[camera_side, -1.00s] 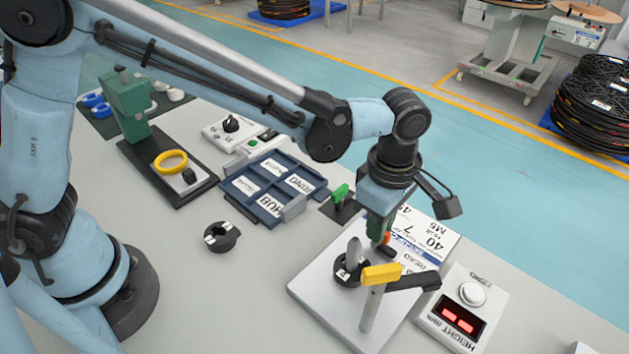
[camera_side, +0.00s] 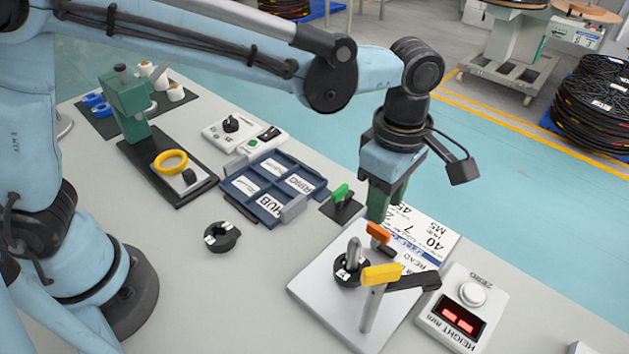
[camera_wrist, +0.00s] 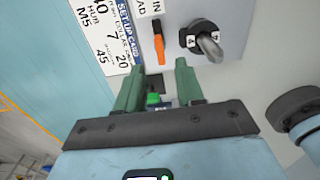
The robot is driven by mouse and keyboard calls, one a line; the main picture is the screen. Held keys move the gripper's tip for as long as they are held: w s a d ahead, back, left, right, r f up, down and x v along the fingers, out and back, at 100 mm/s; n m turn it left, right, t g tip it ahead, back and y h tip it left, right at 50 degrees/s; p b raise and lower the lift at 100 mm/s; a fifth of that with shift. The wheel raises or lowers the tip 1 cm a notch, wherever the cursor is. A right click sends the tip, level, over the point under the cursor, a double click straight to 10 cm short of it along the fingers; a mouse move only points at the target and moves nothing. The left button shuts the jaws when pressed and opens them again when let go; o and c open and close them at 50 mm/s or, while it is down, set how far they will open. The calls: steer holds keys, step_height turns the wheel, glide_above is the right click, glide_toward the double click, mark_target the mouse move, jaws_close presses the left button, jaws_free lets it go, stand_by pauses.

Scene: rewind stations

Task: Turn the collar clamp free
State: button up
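The light plate (camera_side: 320,305) carries a dark collar (camera_side: 350,276) around an upright grey metal post. The collar also shows in the wrist view (camera_wrist: 196,44). An orange-handled lever (camera_side: 378,232) stands on the plate behind the collar; the wrist view shows its orange handle (camera_wrist: 158,42). A yellow-handled black lever (camera_side: 381,273) sits on a post in front. No label shows which part is the collar clamp. My gripper (camera_side: 380,215) is above the back of the plate, near the orange handle. Its green fingers (camera_wrist: 158,75) are apart with nothing held between them.
A green handle (camera_side: 341,192) on a dark base is left of my gripper. A blue tray (camera_side: 240,187), a loose dark collar (camera_side: 221,237) and a height readout (camera_side: 459,312) share the table. A setup card (camera_side: 425,237) lies behind the plate.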

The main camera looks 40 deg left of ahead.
mark_target(379, 228)
step_height(379, 228, up, 6)
steer(key=shift+r, duration=0.2)
stand_by(0.3)
steer(key=s+a+f+m+t, duration=0.1)
steer(key=s+a+m+t, duration=0.2)
steer(key=a+m, duration=0.6)
steer(key=s+a+f+m+t, duration=0.2)
steer(key=s+a+m+t, duration=0.2)
steer(key=a+m, duration=0.5)
steer(key=a, duration=0.7)
steer(key=shift+f, duration=0.2)
